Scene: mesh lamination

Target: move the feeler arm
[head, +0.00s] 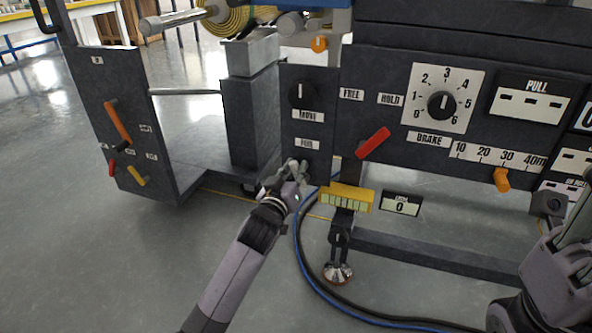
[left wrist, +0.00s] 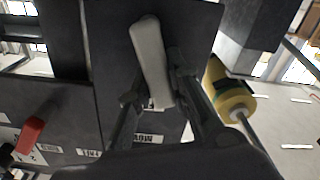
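A pale grey lever (left wrist: 150,55), which may be the feeler arm, stands out from the dark panel in the left wrist view. My left gripper (head: 292,174) is at the lower part of the narrow panel (head: 307,95) in the head view, below its black knob and labels. In the left wrist view my left gripper (left wrist: 154,88) has its fingers apart, one on each side of the lever. A gap shows on one side; whether the other finger touches is unclear. My right arm (head: 555,275) is at the right edge; its fingertips cannot be made out.
A red handle (head: 372,143) sticks out close to the right of my left gripper, above a yellow block (head: 346,197). A dial panel (head: 443,98) is farther right. A grey post (head: 250,110) stands to the left. Blue and black hoses (head: 310,270) lie on the floor.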

